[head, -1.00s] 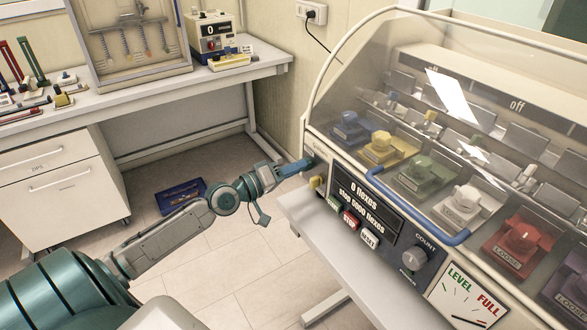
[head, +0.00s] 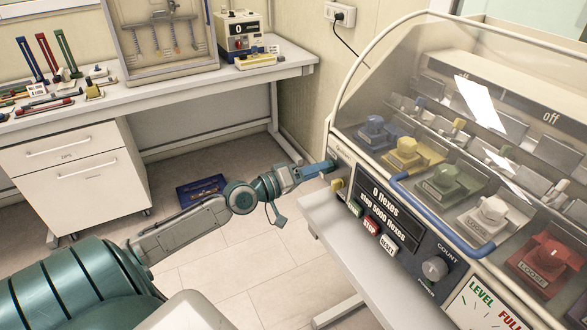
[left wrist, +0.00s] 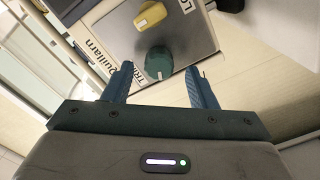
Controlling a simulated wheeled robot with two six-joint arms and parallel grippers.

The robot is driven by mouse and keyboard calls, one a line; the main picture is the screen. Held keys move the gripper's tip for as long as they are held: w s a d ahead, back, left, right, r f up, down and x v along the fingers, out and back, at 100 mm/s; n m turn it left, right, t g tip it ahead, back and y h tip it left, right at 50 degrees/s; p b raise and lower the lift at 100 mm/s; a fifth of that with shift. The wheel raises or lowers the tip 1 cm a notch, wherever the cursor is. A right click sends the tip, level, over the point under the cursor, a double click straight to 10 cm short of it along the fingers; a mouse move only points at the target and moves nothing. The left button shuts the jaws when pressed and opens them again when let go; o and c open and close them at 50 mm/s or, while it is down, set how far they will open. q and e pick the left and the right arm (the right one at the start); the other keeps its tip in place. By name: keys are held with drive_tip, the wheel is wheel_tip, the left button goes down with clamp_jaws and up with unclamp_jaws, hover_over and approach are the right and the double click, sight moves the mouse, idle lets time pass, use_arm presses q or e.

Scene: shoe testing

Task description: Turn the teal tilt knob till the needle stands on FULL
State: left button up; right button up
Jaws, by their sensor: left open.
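The teal tilt knob (left wrist: 158,62) shows in the left wrist view on the machine's end panel, between the two blue fingers and ahead of them. My left gripper (left wrist: 160,84) is open, with a finger on either side of the knob; I cannot tell whether either touches it. In the head view my left gripper (head: 318,170) is at the machine's left end, and the teal knob is hidden there. The gauge (head: 483,306) marked LEVEL and FULL is on the machine's front at the lower right, partly cut off by the frame; its needle cannot be read clearly. My right gripper is not in view.
A yellow knob (left wrist: 150,16) sits just beyond the teal one. The machine has a clear cover (head: 410,75), a blue handle bar (head: 440,222) and START, STOP and RESET buttons (head: 371,226). A workbench (head: 200,85) stands behind at the left. A blue mat (head: 203,190) lies on the floor.

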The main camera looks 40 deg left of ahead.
use_arm(q)
drive_tip(key=p+v, duration=0.1)
drive_tip(key=v, duration=0.9)
drive_tip(key=shift+p, duration=0.4)
idle(0.4)
